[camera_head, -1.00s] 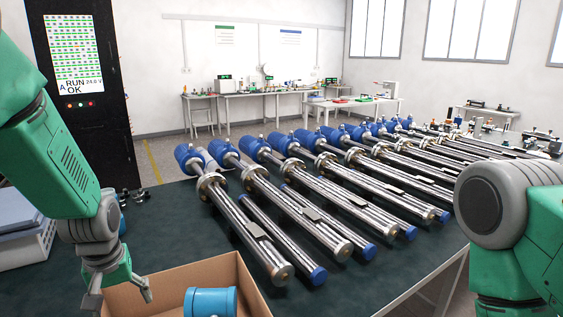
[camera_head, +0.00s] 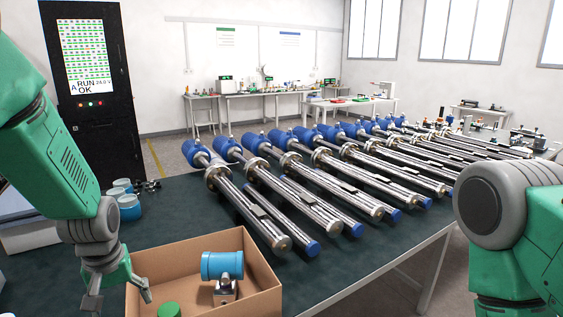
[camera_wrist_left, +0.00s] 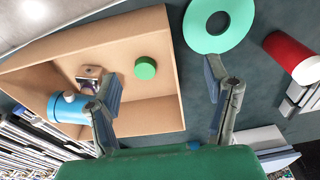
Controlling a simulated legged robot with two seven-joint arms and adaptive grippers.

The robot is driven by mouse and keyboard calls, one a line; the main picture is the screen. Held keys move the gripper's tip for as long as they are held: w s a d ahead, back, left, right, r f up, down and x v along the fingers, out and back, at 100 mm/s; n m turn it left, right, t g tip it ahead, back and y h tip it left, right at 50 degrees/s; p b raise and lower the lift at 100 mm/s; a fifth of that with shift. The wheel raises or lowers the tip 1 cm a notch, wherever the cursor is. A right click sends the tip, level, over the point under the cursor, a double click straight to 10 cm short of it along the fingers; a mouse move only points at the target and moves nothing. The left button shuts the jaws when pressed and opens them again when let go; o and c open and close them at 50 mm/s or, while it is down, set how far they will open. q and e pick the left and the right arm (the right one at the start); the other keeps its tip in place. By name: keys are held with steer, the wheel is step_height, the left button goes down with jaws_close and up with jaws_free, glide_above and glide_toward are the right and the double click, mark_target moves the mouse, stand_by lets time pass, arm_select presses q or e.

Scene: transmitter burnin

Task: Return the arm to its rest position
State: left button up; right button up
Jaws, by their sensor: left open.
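My left arm comes in from the left in the head view. Its gripper (camera_head: 120,298) is at the lower left, by the near left side of the open cardboard box (camera_head: 262,270). In the left wrist view, the gripper's two fingers (camera_wrist_left: 162,80) are spread wide with nothing between them. One finger overlaps the box in that picture, and the other is beside a green ring (camera_wrist_left: 218,22). My right arm (camera_head: 510,235) shows at the right edge, but its gripper is out of view.
The box holds a blue-capped metal part (camera_head: 222,265) and a green round piece (camera_head: 169,310). Several long steel tubes with blue ends (camera_head: 300,190) lie across the dark table (camera_head: 340,265). Blue round pieces (camera_head: 128,205) stand at the left. A red cylinder (camera_wrist_left: 290,57) shows in the wrist view.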

arm_select(q)
steer(key=s+f+m+b, duration=0.2)
steer(key=s+f+b, duration=0.1)
steer(key=s+f, duration=0.55)
steer(key=s+f+m+b, duration=0.1)
steer(key=s+f+b, duration=0.3)
steer(key=f, duration=0.8)
steer(key=s+d+f+m+b, duration=0.1)
steer(key=s+d+f, duration=0.1)
steer(key=s+f, duration=0.3)
steer(key=s+d+f+m+b, duration=0.2)
steer(key=s+f, duration=0.2)
steer(key=s, duration=0.7)
steer(key=shift+s+f+g+h, duration=0.25)
steer(key=shift+f+g+h, duration=0.05)
steer(key=shift+f, duration=0.1)
arm_select(e)
step_height(320, 180, down, 10)
steer(key=shift+s, duration=0.15)
